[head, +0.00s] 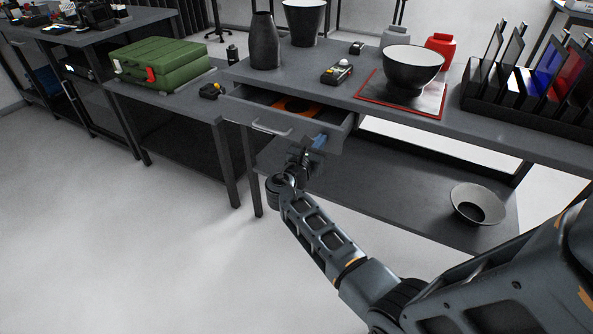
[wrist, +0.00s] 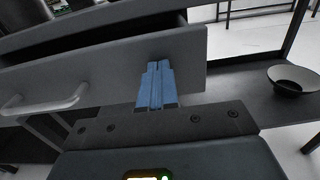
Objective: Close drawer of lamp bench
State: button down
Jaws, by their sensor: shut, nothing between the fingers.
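The drawer (head: 270,116) under the grey bench top (head: 310,76) is pulled partly open, with an orange item (head: 292,104) inside. In the wrist view its grey front panel (wrist: 110,62) spans the left and middle, with its bar handle (wrist: 45,104) at the lower left. My gripper (head: 318,142) is at the right end of the drawer front, away from the handle. Its blue fingers (wrist: 158,68) are shut together with nothing between them. The fingertips overlap the front panel in the wrist view; I cannot tell whether they touch it.
Vases, a black and white bowl (head: 413,70) on a red-edged mat and a rack of panels (head: 530,95) stand on the bench. A wide bowl (head: 478,204) sits on the lower shelf. A green case (head: 160,62) rests on the left table. The floor at left is clear.

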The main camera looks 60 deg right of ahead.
jog(key=b, duration=0.3)
send_near(338, 119)
jog(key=d+r, duration=0.1)
jog(key=s+d+r, duration=0.1)
jog(key=d+r, duration=0.1)
jog(key=shift+s+d+r, duration=0.2)
jog(key=shift+s, duration=0.05)
jog(key=shift+d, duration=0.55)
jog(key=shift+r, duration=0.15)
jog(key=shift+d+r, duration=0.1)
jog(key=shift+d, duration=0.1)
